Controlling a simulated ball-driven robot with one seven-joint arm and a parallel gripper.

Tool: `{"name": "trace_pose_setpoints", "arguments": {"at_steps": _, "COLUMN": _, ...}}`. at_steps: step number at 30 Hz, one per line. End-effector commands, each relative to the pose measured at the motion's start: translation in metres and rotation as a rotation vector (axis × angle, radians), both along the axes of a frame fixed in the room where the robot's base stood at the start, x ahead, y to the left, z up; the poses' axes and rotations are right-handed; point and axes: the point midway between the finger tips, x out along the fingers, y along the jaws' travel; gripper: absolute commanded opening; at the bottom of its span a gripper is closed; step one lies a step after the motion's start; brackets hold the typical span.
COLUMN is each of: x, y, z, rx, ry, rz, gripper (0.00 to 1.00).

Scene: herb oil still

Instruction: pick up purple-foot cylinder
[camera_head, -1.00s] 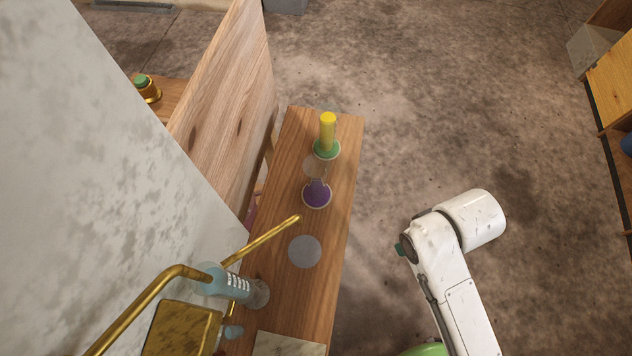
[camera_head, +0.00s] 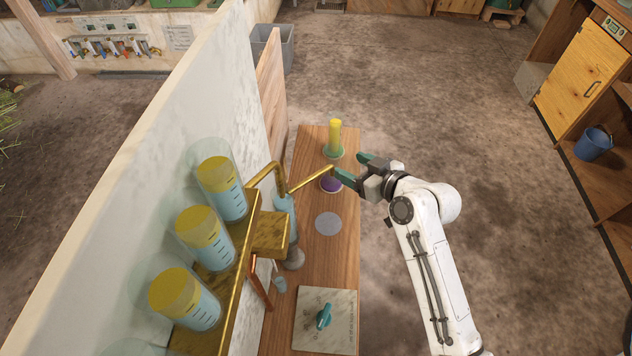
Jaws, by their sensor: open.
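My gripper (camera_head: 352,167) is open and empty, with teal fingers pointing left. One finger's tip overlaps the right edge of the purple foot in the picture. I cannot tell whether it touches. The green-foot cylinder (camera_head: 335,137), with yellow contents, stands upright at the bench's far end.
A brass spout (camera_head: 310,180) reaches close to the purple foot from the left. A pale blue cylinder (camera_head: 285,217) stands below the brass pipework. A grey disc (camera_head: 328,223) and a panel with a teal knob (camera_head: 323,317) lie nearer. Open floor is right of the bench.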

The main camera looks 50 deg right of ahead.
Motion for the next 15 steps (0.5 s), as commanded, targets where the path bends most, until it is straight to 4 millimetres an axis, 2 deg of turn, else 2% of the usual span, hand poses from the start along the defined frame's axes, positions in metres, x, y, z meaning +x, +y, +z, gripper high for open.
{"name": "trace_pose_setpoints", "arguments": {"at_steps": 6, "x": 0.031, "y": -0.004, "z": -0.012, "rx": 0.001, "ry": 0.002, "rz": 0.002, "gripper": 0.67}}
{"name": "trace_pose_setpoints", "arguments": {"at_steps": 15, "x": 0.051, "y": -0.006, "z": -0.022, "rx": 0.002, "ry": 0.004, "rz": 0.001, "gripper": 0.67}}
